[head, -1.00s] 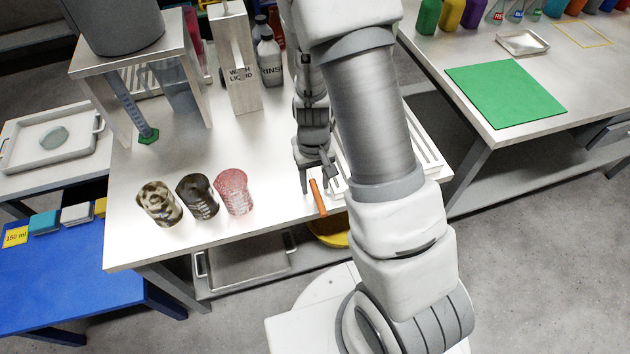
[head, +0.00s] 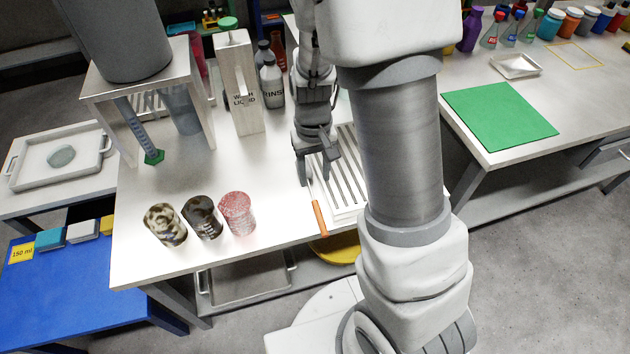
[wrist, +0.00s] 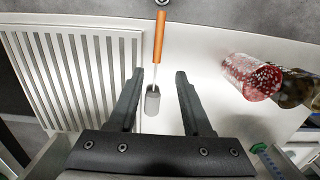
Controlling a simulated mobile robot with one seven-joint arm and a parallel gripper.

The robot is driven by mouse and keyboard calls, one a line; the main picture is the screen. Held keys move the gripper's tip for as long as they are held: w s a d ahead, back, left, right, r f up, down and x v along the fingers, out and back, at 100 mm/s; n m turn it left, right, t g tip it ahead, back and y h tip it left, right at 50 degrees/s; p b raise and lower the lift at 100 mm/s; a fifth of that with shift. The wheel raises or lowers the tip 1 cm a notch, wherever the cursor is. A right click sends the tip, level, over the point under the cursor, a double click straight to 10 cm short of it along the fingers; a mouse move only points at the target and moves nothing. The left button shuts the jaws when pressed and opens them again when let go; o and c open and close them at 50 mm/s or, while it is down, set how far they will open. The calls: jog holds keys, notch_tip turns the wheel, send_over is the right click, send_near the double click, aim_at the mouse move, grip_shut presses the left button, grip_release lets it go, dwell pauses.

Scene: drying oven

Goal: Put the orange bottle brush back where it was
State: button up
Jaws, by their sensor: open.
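The orange bottle brush (head: 319,219) lies on the white table near its front edge, beside the slatted white rack. In the wrist view its orange handle (wrist: 159,37) points away from my gripper, and its thin shaft runs to a grey brush head (wrist: 152,101). My gripper (head: 318,172) is open just above the brush. In the wrist view the two fingers of my gripper (wrist: 158,78) stand apart on either side of the shaft and head, with nothing held between them.
The slatted rack (head: 345,160) stands right of the brush. Three dirty beakers (head: 239,214) stand to the left. A wash liquid container (head: 239,85) and rinse bottle (head: 272,82) stand behind. A yellow basin (head: 340,246) is below the table. The table's middle is clear.

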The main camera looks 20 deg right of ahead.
jog(key=s+r+t, duration=0.3)
jog(key=s+r, duration=0.3)
jog(key=r, duration=0.6)
jog(key=s+r+t, duration=0.3)
jog(key=s+r, duration=0.4)
jog(key=r, duration=0.4)
jog(key=shift+r, duration=0.4)
jog(key=shift+s, duration=0.1)
notch_tip(320, 180, up, 7)
jog(key=p, duration=0.7)
jog(key=shift+d, duration=0.15)
